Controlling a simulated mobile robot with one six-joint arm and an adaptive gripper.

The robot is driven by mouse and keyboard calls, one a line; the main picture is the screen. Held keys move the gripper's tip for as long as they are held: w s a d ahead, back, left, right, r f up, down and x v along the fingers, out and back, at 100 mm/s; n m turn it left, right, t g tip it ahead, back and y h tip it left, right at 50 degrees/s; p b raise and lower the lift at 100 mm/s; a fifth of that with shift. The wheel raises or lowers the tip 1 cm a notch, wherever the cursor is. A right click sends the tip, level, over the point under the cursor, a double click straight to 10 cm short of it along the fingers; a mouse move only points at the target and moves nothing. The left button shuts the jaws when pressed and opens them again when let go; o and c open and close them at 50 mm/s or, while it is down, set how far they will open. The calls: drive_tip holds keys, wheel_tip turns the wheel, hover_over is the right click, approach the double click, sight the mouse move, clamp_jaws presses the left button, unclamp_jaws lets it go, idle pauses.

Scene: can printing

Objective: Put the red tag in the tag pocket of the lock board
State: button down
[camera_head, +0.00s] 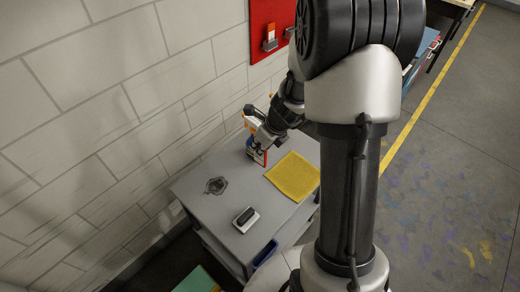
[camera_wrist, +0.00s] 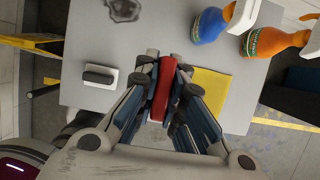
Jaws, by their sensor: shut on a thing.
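My gripper (camera_wrist: 166,68) is shut on the red tag (camera_wrist: 163,92) in the wrist view. The tag stands between the two fingertips, seen nearly edge-on, above the grey table top. In the head view my gripper (camera_head: 262,146) is over the far end of the table, partly hidden by my own arm. The red lock board (camera_head: 268,14) hangs on the wall at the top of the head view, above and away from my gripper. Small grey holders show on its lower part, one with a pale and orange item in it. My arm covers the board's right side.
The grey table (camera_head: 232,164) carries a yellow cloth (camera_head: 293,177), a black and white eraser (camera_head: 245,219) and a dark stain (camera_head: 215,185). A blue spray bottle (camera_wrist: 209,26) and an orange one (camera_wrist: 270,41) stand near the gripper. A block wall (camera_head: 100,110) borders the table.

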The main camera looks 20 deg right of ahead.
drive_tip(key=s+a+f+n+g+h+b, duration=0.1)
drive_tip(key=a+f+n+g+b, duration=0.3)
drive_tip(key=n, duration=1.1)
drive_tip(key=s+a+f+n+g+b, duration=0.4)
drive_tip(key=a+n+b, duration=0.2)
drive_tip(key=n, duration=1)
drive_tip(key=shift+s+f+n+g+h+b, duration=0.15)
drive_tip(key=shift+f+n+g+h+b, duration=0.2)
drive_tip(key=shift+b, duration=0.3)
drive_tip(key=shift+r, duration=0.1)
